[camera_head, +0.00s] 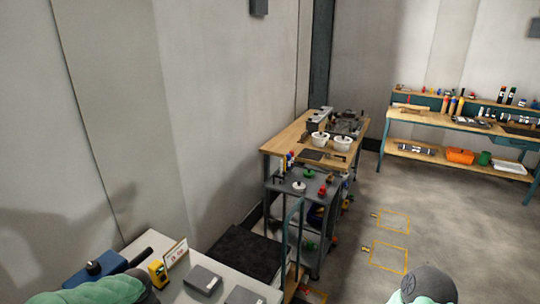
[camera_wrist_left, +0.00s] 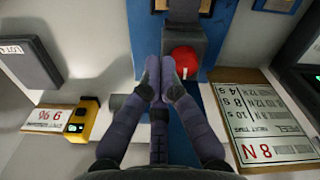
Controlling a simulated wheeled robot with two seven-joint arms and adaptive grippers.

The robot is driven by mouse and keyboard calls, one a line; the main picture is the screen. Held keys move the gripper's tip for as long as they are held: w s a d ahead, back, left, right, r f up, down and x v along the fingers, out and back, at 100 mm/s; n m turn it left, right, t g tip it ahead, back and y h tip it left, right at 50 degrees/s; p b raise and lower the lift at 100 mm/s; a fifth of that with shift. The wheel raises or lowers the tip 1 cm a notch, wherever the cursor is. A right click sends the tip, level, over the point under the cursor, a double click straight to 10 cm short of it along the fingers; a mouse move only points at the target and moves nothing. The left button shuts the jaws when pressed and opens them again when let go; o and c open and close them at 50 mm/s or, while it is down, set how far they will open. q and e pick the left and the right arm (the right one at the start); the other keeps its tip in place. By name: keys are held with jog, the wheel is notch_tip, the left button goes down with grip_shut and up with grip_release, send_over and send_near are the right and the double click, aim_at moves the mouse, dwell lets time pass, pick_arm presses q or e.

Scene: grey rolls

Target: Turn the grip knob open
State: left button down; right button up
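A round red knob (camera_wrist_left: 185,62) shows on a blue fixture (camera_wrist_left: 222,25) in the left wrist view, just below a dark block. The fingers of my left gripper (camera_wrist_left: 160,78) come together beside the knob, on its left. Their tips look nearly touching, with no object clearly between them. I cannot tell whether a fingertip touches the knob. In the head view a blue box (camera_head: 78,276) with a black round top piece (camera_head: 94,268) sits at the lower left, beside my green left arm; the left gripper is out of sight there. No right gripper fingers show.
A yellow instrument (camera_wrist_left: 82,119) and a card (camera_wrist_left: 278,143) stand close to the left gripper. Grey boxes (camera_head: 203,280) lie on the pale bench. A cart (camera_head: 301,182), a wooden table (camera_head: 285,139) and a far bench (camera_head: 455,122) stand beyond.

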pick_arm(q)
notch_tip(320, 180, up, 3)
jog(key=shift+f+p, duration=0.1)
jog(key=shift+p, duration=0.55)
